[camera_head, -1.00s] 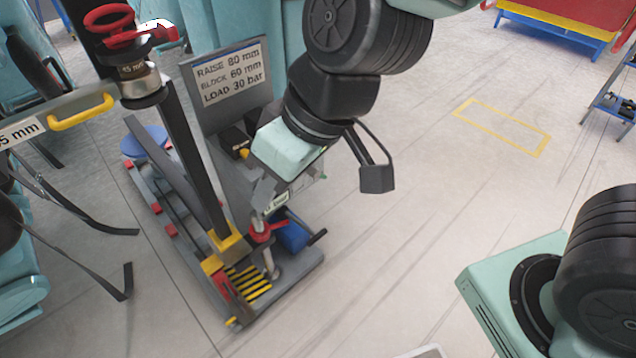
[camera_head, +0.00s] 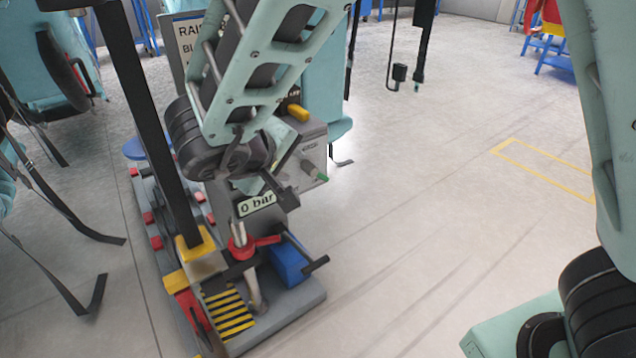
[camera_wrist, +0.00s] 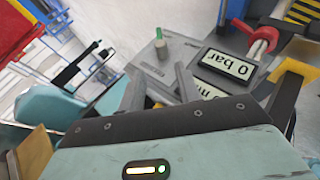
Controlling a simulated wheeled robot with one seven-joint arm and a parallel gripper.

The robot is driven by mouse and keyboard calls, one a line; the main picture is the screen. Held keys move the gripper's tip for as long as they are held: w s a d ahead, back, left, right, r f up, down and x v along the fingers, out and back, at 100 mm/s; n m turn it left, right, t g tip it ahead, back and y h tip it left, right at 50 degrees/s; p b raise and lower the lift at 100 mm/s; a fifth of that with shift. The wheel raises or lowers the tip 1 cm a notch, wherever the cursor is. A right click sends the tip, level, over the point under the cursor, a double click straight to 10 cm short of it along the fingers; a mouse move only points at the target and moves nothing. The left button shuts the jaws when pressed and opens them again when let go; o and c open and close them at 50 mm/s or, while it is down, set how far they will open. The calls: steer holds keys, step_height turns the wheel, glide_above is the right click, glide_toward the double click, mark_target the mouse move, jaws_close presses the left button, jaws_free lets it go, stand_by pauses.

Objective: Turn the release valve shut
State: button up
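A grey box (camera_head: 312,150) with a small green-tipped knob (camera_head: 320,177) stands behind the jack. The wrist view shows this knob (camera_wrist: 157,46) upright on the grey surface, beyond my fingertips. A red lever (camera_head: 262,241) sits on the metal post at the front of the jack, and a red part (camera_wrist: 262,40) shows at top right in the wrist view. I cannot tell for sure which is the release valve. A display (camera_wrist: 229,67) reads "0 bar". My gripper (camera_wrist: 160,86) is open and empty, its fingers apart short of the knob. In the head view my arm hides part of the box.
The jack base (camera_head: 290,312) carries a blue block (camera_head: 290,262), a black post (camera_head: 150,120) and a striped plate (camera_head: 228,312). A sign (camera_head: 187,42) stands behind, partly hidden. Black straps (camera_head: 95,295) hang at left.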

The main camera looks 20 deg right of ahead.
mark_target(315, 173)
steer(key=b+x, duration=0.7)
steer(key=x, duration=0.8)
steer(key=shift+w+f+b, duration=0.2)
steer(key=shift+f+b, duration=0.05)
steer(key=shift+b, duration=0.05)
steer(key=shift+w+d+f+b, duration=0.3)
steer(key=shift+w+d+f, duration=0.05)
steer(key=shift+w+d, duration=0.15)
steer(key=c, duration=0.7)
